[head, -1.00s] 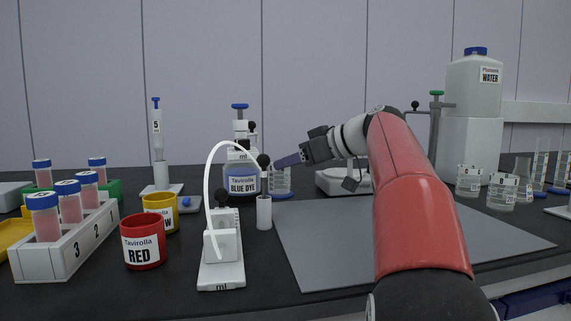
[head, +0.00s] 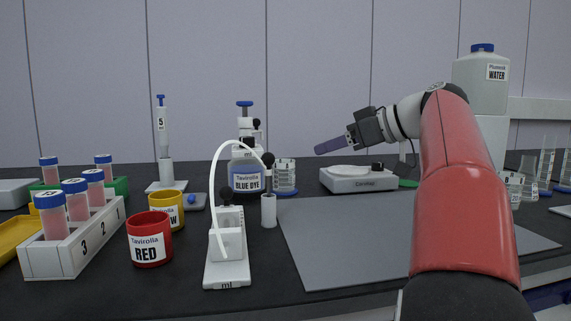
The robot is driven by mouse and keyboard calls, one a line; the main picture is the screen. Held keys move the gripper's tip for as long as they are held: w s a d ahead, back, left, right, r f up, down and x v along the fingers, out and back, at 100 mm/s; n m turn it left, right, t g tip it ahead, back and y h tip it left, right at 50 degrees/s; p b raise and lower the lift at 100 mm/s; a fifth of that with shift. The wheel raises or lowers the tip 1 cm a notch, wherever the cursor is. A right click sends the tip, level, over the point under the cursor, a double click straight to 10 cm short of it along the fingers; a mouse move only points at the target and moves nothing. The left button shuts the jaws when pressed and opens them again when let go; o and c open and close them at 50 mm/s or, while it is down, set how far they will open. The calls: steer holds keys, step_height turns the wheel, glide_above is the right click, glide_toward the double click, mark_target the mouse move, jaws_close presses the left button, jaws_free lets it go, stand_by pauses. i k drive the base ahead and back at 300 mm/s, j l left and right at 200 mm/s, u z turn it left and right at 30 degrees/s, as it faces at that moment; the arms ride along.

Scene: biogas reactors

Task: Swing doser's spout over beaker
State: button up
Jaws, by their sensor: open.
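The doser is a pump head (head: 245,128) with a blue knob, on top of the bottle labelled BLUE DYE (head: 246,178) at the back middle. Its spout is too small and crowded to make out clearly. A clear beaker (head: 285,174) with markings stands just right of the bottle, on a blue base. I cannot tell whether the spout is above it. My gripper (head: 322,149) is open and empty, up and to the right of that beaker, touching nothing. Its purple fingers point left and overlap in this view.
A white scale (head: 358,179) stands behind the grey mat (head: 345,240). A white pump stand (head: 228,245) with a curved tube is in front, beside a red cup (head: 149,240) and tube rack (head: 75,240). More beakers (head: 513,190) stand at right, partly behind my arm.

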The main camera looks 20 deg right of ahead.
mark_target(255, 131)
steer(key=k, duration=1)
